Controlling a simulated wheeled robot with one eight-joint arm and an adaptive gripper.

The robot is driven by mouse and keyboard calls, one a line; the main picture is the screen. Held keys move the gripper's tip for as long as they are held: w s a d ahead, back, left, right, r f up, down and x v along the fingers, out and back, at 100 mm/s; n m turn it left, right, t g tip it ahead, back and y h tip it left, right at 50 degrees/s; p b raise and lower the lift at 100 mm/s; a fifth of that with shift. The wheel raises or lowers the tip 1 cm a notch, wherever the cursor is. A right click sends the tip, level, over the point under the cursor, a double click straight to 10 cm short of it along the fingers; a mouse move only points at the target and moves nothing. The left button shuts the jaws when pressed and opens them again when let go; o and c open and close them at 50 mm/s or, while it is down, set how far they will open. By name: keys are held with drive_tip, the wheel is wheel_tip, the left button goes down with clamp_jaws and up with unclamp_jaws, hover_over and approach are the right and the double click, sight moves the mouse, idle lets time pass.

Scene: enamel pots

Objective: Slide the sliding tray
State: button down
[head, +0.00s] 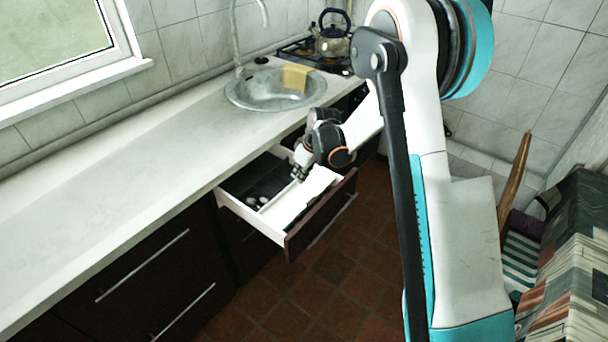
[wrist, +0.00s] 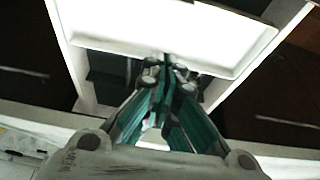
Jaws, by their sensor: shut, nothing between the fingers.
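The white sliding tray (head: 292,206) lies in the front part of an open drawer (head: 236,207), beside a dark inner section (head: 256,180). In the wrist view the tray (wrist: 165,28) fills the top, with its raised rim facing my fingers. My gripper (head: 299,175) reaches down into the drawer from the right. In the wrist view my gripper (wrist: 166,64) is shut and empty, with its fingertips at the tray's near rim. I cannot tell whether they touch it. Part of the tray is hidden behind my wrist in the head view.
The drawer's dark front (head: 320,214) stands out over the tiled floor (head: 330,278). The countertop (head: 120,175) overhangs the drawer's back. Small pale items (head: 256,200) lie in the dark section.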

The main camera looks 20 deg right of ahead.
sight(311, 199)
drive_tip(key=b+x, duration=0.2)
drive_tip(key=x, duration=0.4)
drive_tip(key=shift+w+f, duration=0.1)
drive_tip(key=shift+f, duration=0.15)
drive_tip(key=s+d, duration=0.1)
drive_tip(key=s+d+b, duration=0.1)
drive_tip(key=shift+s+r, duration=0.2)
drive_tip(key=shift+s, duration=0.15)
drive_tip(key=shift+s+d, duration=0.15)
drive_tip(key=shift+s, duration=0.15)
drive_tip(key=shift+s+d, duration=0.45)
drive_tip(key=shift+s, duration=0.2)
drive_tip(key=shift+s+d, duration=0.45)
drive_tip(key=shift+s, duration=0.15)
drive_tip(key=shift+w+a, duration=0.1)
